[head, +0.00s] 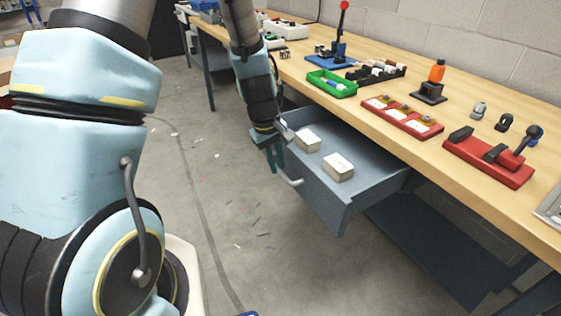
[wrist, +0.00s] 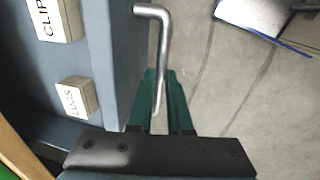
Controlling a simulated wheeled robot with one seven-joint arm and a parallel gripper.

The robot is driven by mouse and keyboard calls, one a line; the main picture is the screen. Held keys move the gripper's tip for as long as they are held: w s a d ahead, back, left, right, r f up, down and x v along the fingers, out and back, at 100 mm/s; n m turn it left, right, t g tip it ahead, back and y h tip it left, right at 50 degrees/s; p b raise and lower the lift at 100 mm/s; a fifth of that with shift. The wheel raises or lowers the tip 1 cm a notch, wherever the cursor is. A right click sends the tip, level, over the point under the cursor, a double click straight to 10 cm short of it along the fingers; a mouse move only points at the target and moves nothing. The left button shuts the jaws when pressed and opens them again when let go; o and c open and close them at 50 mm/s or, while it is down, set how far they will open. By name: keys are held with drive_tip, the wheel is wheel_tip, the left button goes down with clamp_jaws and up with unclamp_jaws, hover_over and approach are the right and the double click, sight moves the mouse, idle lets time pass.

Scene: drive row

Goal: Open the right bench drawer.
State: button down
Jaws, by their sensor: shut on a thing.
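The blue-grey bench drawer (head: 318,203) stands pulled well out from under the wooden bench, its inside visible. Its silver bar handle (head: 291,182) sticks out from the drawer front. My gripper (head: 274,168) is at the far end of this handle. In the wrist view the green fingers of my gripper (wrist: 164,78) lie on either side of the handle bar (wrist: 162,50) and are shut on it. Two pale boxes lie in the drawer, one marked LUGS (wrist: 75,97) and one whose visible letters read CLIP (wrist: 52,20).
A lower shelf (head: 425,245) is under the bench. The grey floor (head: 215,190) in front of the drawer has only small scraps.

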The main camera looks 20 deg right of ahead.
drive_tip(key=shift+s+a, duration=0.1)
drive_tip(key=shift+a, duration=0.65)
drive_tip(key=c, duration=1.1)
unclamp_jaws()
drive_tip(key=shift+r, duration=0.1)
drive_tip(key=r, duration=0.3)
drive_tip(key=a+r, duration=0.1)
drive_tip(key=r, duration=0.3)
drive_tip(key=a+r, duration=0.1)
drive_tip(key=r, duration=0.2)
drive_tip(key=shift+s+r, duration=0.25)
drive_tip(key=s+a+r+m+p, duration=0.1)
drive_tip(key=a, duration=0.6)
drive_tip(key=a+r+m+y, duration=0.1)
drive_tip(key=a+r, duration=0.1)
drive_tip(key=a, duration=0.6)
drive_tip(key=s+a+r+m+t+y+p, duration=0.1)
drive_tip(key=a+r, duration=0.1)
drive_tip(key=a, duration=0.6)
drive_tip(key=shift+s+r+m+p, duration=0.15)
drive_tip(key=shift+s+m+p, duration=0.15)
